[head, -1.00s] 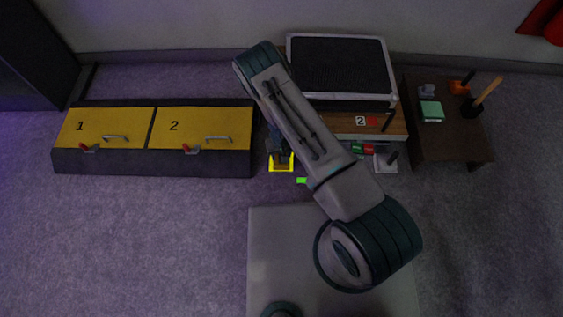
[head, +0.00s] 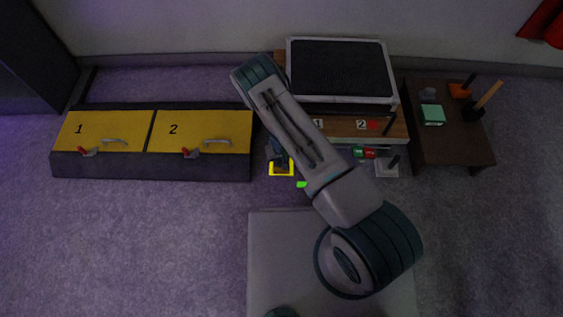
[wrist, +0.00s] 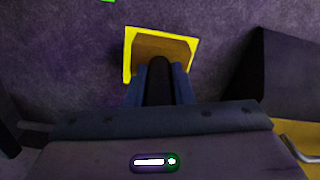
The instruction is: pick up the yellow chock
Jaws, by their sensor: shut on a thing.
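The yellow chock (wrist: 129,62) shows in the wrist view as a bright yellow edge around a brown face, just beyond my fingers. In the head view the chock (head: 281,173) is a small yellow shape on the carpet side of the wooden unit, partly covered by my gripper. My gripper (wrist: 160,72) points at the chock, its blue-grey fingers close together over its near side and shut on it. In the head view my gripper (head: 279,157) is partly hidden behind my arm. I cannot tell whether the chock touches the floor.
A low cabinet with yellow lids (head: 200,131) stands left of the chock. A wooden unit (head: 340,127) with a dark-topped box (head: 340,68) is behind. A small bright green piece (head: 302,184) lies nearby. A brown table (head: 455,145) stands right. Open carpet lies at front left.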

